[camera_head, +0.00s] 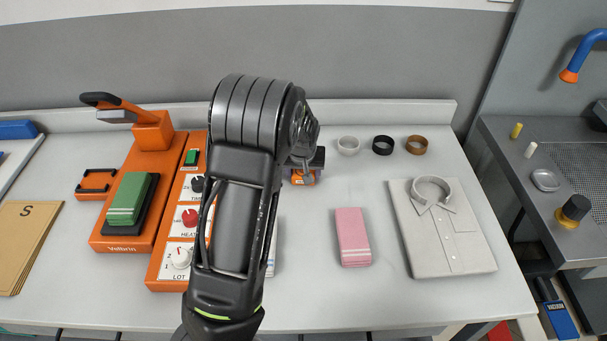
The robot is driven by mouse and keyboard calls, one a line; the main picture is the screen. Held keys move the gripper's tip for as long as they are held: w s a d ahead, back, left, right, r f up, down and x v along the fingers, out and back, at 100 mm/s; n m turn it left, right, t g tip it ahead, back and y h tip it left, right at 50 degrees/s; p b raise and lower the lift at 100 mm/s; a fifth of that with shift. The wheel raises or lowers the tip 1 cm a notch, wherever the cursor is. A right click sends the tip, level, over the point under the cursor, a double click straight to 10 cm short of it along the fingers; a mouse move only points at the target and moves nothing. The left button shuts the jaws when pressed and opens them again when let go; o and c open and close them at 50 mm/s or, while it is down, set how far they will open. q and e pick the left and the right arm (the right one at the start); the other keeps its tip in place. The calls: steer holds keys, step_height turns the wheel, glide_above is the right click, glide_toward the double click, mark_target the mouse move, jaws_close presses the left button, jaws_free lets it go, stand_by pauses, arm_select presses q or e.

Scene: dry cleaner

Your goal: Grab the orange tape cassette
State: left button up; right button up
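A small orange object (304,178), which looks like the orange tape cassette, is on the white table just right of my arm. It is mostly hidden, so its full shape does not show. My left gripper (304,171) comes down from the wrist right at it, largely hidden behind my forearm. I cannot tell whether its fingers touch or close on the orange object. My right gripper is not in view.
White, black and brown rolls (382,145) stand behind to the right. A pink folded cloth (352,237) and a grey folded shirt (446,240) lie in front. An orange press (150,195) and a dial panel (168,262) stand left. Table between arm and pink cloth is clear.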

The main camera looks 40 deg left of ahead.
mark_target(303, 172)
arm_select(q)
step_height(303, 172, up, 6)
steer(key=p, duration=0.4)
step_height(303, 172, up, 4)
steer(key=shift+b, duration=0.35)
